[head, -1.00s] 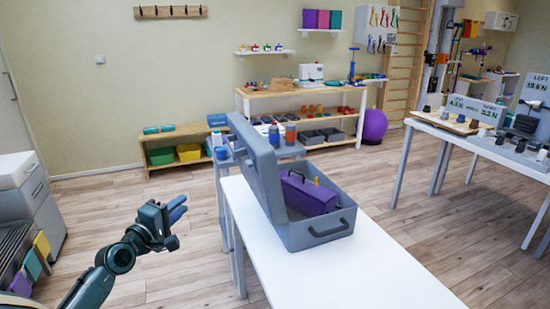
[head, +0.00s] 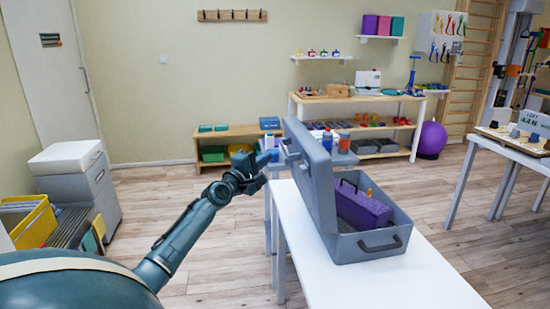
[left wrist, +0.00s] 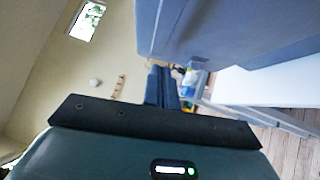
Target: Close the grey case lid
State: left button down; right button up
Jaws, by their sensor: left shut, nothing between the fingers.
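The grey case (head: 352,252) stands on the white table, with its grey lid (head: 318,185) raised steeply on the left side. A purple box (head: 362,208) sits inside the case, and a dark handle is on the case's near wall. My left gripper (head: 268,158) is shut and empty, just left of the raised lid near its upper part. In the left wrist view its blue fingers (left wrist: 161,88) are together, and the grey lid (left wrist: 225,28) fills the upper right. I cannot tell whether the fingers touch the lid. My right gripper is not in view.
The white table (head: 400,285) has bare surface in front of the case. Bottles (head: 335,142) stand on a small stand behind it. A drawer cabinet (head: 80,180) and a yellow bin (head: 28,222) are at the left. Open floor lies left of the table.

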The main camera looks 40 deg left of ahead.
pick_arm(q)
jog(key=shift+w+d+r+p, duration=0.15)
jog(key=shift+w+d+p, duration=0.05)
jog(key=shift+w+d, duration=0.4)
jog(key=shift+w+d+r+p, duration=0.15)
jog(key=shift+w+d+p, duration=0.05)
jog(key=shift+w+d, duration=0.35)
jog(key=shift+w+a+r, duration=0.1)
